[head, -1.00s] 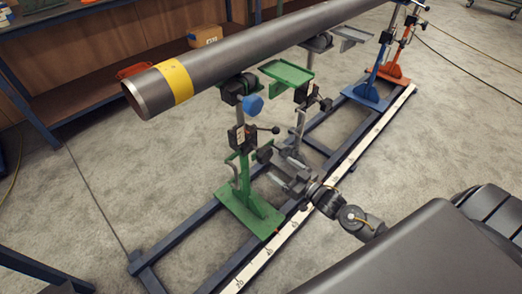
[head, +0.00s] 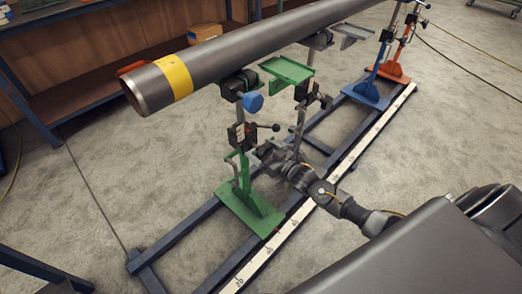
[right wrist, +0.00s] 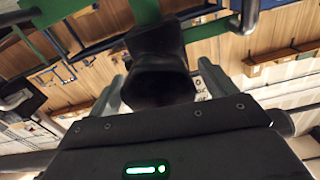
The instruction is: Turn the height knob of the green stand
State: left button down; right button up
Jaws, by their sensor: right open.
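The green stand (head: 246,207) stands upright on the blue rail frame, under the near end of the grey pipe (head: 229,59). It carries a blue knob (head: 253,102) near its top and a black lever with a ball end (head: 275,127). My right gripper (head: 270,156) is at the right side of its post, below the lever. In the right wrist view, a large black knob (right wrist: 158,65) lies between the open fingers of the gripper (right wrist: 162,92), in front of a green post. Whether the fingers touch it cannot be told. My left gripper is out of view.
A green tray (head: 287,71) hangs above and right of my right gripper. Blue (head: 370,90) and orange (head: 392,72) stands are farther along the frame. A white scale strip (head: 292,222) runs along the near rail. A shelf (head: 75,98) stands at the back left.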

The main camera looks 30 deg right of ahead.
jog(key=shift+w, duration=0.15)
jog(key=c, duration=0.9)
jog(key=shift+c, duration=0.4)
jog(key=shift+n, duration=0.3)
